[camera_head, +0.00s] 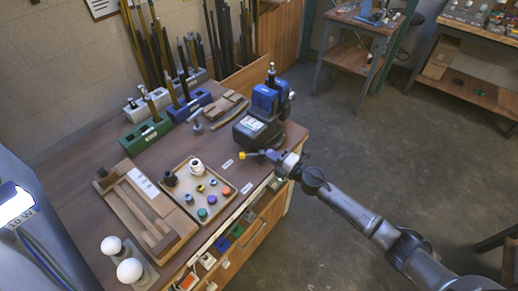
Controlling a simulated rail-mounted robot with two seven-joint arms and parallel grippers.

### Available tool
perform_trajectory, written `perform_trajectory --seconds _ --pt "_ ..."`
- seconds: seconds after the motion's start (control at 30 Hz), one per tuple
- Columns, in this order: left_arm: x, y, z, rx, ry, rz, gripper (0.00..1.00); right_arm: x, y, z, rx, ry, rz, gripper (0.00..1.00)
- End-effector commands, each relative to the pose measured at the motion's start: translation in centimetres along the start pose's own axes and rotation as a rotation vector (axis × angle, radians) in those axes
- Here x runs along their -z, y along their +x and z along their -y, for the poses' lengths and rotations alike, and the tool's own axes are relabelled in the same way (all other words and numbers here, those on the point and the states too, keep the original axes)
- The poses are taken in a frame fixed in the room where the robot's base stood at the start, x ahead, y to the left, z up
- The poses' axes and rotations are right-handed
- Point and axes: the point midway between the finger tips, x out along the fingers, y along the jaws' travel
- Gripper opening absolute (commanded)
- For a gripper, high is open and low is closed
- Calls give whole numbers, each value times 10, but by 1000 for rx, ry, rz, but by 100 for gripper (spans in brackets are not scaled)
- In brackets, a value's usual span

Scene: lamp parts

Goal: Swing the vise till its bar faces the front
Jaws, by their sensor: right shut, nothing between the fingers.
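The vise (262,113), dark grey with blue jaws (266,98), stands at the workbench's right rear corner. A metal rod end (271,68) rises at its far side; I cannot tell whether this is the bar or exactly which way the bar points. My right gripper (253,155) comes in from the right, in front of the vise's base at the bench's edge. It is shut and empty, with a yellow piece at its tip, and appears apart from the vise. My left gripper is not in view.
A tray (220,211) of small coloured parts lies left of my right gripper. A wooden fixture (147,213) and two white bulbs (130,271) are further left. Rod holders (145,136) line the back. Open floor (350,145) lies to the right.

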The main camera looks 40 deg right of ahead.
Motion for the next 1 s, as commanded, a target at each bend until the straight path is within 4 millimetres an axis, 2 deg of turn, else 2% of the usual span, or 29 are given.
perform_trajectory --seconds 0.03,0.2,0.4,1.0 --pt "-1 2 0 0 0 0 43 0 10 0 -2 -1 0 0" --pt "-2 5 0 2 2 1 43 0 33 0 -2 0 1 0" --pt "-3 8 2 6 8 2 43 0 49 0 0 0 1 0" --pt "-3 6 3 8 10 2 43 3 60 -1 -1 2 0 0"
